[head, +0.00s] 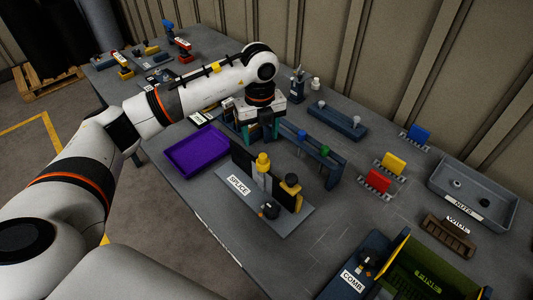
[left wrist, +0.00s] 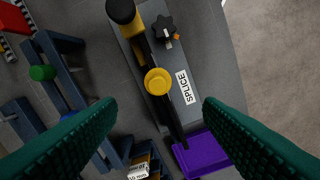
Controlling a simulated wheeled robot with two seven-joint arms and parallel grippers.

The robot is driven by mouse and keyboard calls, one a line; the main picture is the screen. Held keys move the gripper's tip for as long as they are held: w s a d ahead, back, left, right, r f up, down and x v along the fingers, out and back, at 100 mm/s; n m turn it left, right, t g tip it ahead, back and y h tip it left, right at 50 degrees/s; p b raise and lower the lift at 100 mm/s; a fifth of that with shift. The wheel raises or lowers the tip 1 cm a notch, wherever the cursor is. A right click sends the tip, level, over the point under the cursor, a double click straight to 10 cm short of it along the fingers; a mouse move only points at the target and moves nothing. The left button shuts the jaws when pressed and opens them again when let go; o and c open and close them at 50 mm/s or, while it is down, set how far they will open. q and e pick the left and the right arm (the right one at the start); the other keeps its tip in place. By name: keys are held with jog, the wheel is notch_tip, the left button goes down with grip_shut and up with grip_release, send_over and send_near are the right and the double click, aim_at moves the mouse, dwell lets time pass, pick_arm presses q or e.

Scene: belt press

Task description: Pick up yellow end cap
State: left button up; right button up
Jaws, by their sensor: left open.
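A yellow round cap (head: 262,160) stands upright on the grey SPLICE fixture (head: 290,217), beside a dark upright plate. In the left wrist view the cap (left wrist: 157,81) shows from above, just beyond the gap between the fingers. My left gripper (head: 258,132) is open, with teal fingers pointing down, behind the cap in the head view and apart from it. The left wrist view shows the open fingers (left wrist: 158,115) with nothing held between them. My right gripper is not in view.
A black-topped yellow post (head: 291,181) and black knob (head: 270,209) share the fixture. A purple tray (head: 197,152) lies left of it. A dark blue rack (head: 335,168) stands close behind. Red, yellow and blue comb pieces and a grey NUTS bin (head: 437,183) are at right.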

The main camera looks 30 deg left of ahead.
aim_at(263, 155)
pick_arm(q)
jog(key=f, duration=0.2)
jog(key=f+p, duration=0.1)
jog(key=shift+s+f, duration=0.2)
jog(key=shift+s, duration=0.1)
jog(key=shift+w+f, duration=0.15)
jog(key=shift+f, duration=0.15)
jog(key=f+p, duration=0.3)
jog(key=f, duration=0.1)
jog(key=shift+d+f, duration=0.1)
jog(key=shift+d, duration=0.25)
jog(key=shift+f, duration=0.55)
jog(key=c, duration=1.1)
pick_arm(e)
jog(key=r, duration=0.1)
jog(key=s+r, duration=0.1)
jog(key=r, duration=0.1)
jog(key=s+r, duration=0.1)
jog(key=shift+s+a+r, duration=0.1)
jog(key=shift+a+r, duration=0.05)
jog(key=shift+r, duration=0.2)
